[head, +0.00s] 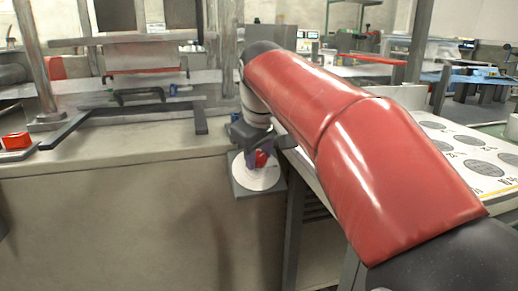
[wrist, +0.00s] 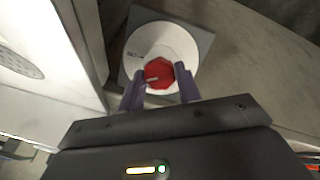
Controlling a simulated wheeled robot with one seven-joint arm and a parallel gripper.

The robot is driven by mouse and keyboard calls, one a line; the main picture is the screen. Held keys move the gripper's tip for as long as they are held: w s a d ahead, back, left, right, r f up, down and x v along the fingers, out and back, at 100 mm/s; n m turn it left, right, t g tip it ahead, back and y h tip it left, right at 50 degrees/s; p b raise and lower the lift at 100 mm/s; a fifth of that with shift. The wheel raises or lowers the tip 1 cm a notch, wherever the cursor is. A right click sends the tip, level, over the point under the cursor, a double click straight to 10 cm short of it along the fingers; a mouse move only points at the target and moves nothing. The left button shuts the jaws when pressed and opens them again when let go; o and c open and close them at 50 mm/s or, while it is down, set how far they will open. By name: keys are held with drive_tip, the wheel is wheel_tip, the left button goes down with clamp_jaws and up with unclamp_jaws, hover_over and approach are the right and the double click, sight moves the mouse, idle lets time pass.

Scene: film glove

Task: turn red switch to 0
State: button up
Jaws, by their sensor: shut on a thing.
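The red switch (wrist: 158,75) is a faceted red knob with a pale pointer mark, set on a round white dial (wrist: 163,38) on a grey square plate (wrist: 203,42). In the wrist view my gripper (wrist: 160,82) has one purple finger on each side of the knob and is shut on it. The pointer mark lies roughly sideways; the dial's lettering is too small to read. In the head view my gripper (head: 256,160) reaches down to the switch (head: 262,158), partly covering it, with the white dial (head: 255,179) below.
A white panel with grey discs (head: 484,168) stands close on the right. Another red block (head: 16,141) lies at the far left. A metal frame (head: 125,105) stands on the cabinet top.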

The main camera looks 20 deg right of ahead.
drive_tip(key=n+p, duration=0.1)
drive_tip(key=n, duration=0.5)
drive_tip(key=shift+s+h+p, duration=0.1)
drive_tip(key=shift+h+p, duration=0.2)
drive_tip(key=n+t+p, duration=0.1)
drive_tip(key=n, duration=0.4)
drive_tip(key=shift+a+f, duration=0.1)
drive_tip(key=shift+n, duration=0.4)
drive_tip(key=o, duration=1)
drive_tip(key=shift+c, duration=0.2)
drive_tip(key=v, duration=0.8)
drive_tip(key=shift+p, duration=0.35)
drive_tip(key=shift+s+f, duration=0.1)
